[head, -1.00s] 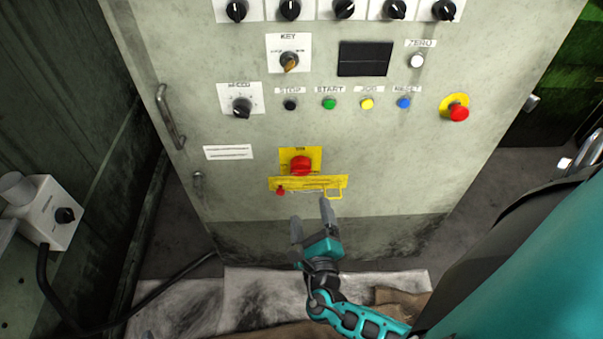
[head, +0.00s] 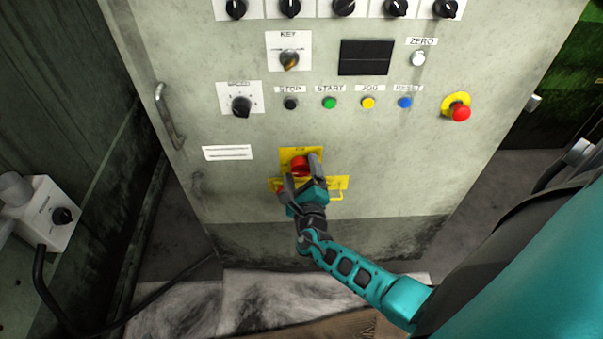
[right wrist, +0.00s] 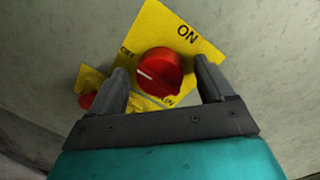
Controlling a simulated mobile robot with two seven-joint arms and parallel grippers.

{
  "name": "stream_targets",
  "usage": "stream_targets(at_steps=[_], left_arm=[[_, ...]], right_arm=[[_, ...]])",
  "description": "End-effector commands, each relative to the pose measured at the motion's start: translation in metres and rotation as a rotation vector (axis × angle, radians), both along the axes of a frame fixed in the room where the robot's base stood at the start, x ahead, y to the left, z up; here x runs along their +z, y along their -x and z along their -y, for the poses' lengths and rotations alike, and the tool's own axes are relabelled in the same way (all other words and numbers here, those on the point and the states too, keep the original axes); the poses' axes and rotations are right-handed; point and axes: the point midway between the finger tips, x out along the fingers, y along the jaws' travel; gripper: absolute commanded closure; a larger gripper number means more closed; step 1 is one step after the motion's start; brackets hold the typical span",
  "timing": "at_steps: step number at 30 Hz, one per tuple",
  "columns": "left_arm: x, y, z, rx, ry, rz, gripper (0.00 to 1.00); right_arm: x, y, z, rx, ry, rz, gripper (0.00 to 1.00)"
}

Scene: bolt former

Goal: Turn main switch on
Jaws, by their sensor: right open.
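The main switch is a red rotary knob (head: 300,166) on a yellow plate low on the cabinet's front. In the right wrist view the red knob (right wrist: 159,74) sits on the yellow plate (right wrist: 198,33), with ON printed at its top and OFF at its left. The knob's white mark points left, toward the OFF label. My right gripper (head: 302,173) is open, its fingers on either side of the knob; whether they touch it is unclear. A yellow bar (head: 338,184) below the knob is partly hidden by the gripper. My left gripper is not in view.
Above the switch are a row of coloured buttons (head: 329,103), a key switch (head: 289,59) and a red emergency stop (head: 461,113). A door handle (head: 170,116) sticks out at the left. A grey box with a black knob (head: 62,215) stands far left.

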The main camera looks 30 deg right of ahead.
Motion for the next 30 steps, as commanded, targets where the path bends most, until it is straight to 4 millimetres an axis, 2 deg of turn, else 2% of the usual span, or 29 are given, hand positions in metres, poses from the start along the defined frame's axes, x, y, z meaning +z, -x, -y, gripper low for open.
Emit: stream_targets(at_steps=[6, 23, 30], left_arm=[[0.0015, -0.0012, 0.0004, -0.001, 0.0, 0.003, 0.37], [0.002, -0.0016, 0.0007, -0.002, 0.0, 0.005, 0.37], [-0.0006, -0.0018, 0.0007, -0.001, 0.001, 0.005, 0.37]], right_arm=[[0.0002, -0.0001, 0.0001, 0.0, 0.0, 0.0, 0.21], [0.0001, 0.0002, -0.0003, 0.0, -0.001, 0.0, 0.74], [-0.0007, 0.0003, -0.0001, 0.0, -0.017, 0.011, 0.74]])
